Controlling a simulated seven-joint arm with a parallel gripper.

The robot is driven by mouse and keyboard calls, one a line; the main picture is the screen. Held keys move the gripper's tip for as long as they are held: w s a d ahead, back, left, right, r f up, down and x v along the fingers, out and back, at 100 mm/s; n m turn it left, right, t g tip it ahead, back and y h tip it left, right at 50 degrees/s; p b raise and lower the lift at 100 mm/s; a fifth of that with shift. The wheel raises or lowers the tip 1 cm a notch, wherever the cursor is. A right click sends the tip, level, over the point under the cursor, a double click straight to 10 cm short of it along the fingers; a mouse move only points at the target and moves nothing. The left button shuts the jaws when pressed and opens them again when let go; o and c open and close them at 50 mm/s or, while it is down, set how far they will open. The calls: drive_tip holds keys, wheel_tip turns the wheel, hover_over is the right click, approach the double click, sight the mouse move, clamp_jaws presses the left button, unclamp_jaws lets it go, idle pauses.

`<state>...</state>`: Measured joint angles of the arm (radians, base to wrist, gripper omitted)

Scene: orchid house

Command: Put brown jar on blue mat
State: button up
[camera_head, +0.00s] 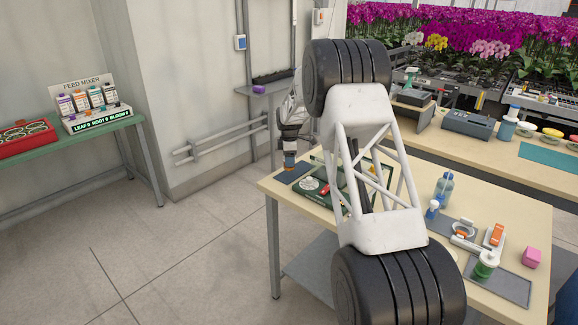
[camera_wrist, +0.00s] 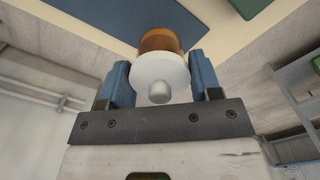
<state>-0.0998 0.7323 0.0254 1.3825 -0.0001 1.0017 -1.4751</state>
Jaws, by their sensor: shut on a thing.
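The brown jar (camera_wrist: 160,40), amber with a white lid, is held between the blue fingers of my gripper (camera_wrist: 158,84) in the wrist view. In the head view the jar (camera_head: 289,163) shows small and orange-brown below my gripper (camera_head: 290,153). A dark blue mat (camera_head: 294,174) lies at the table's back left corner. The jar overlaps its back edge in the head view; I cannot tell whether they touch.
A green board (camera_head: 304,196) with small things lies beside the mat, partly behind my arm. A blue bottle (camera_head: 444,188), a green-labelled jar (camera_head: 486,265) and a pink block (camera_head: 531,257) stand at the table's right. A teal mat (camera_head: 553,156) lies on the back bench.

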drive_tip(key=shift+w, duration=0.25)
drive_tip(key=shift+f, duration=1.7)
drive_tip(key=shift+f, duration=0.1)
drive_tip(key=o, duration=1)
wheel_tip(320, 180, up, 12)
drive_tip(key=shift+r, duration=0.1)
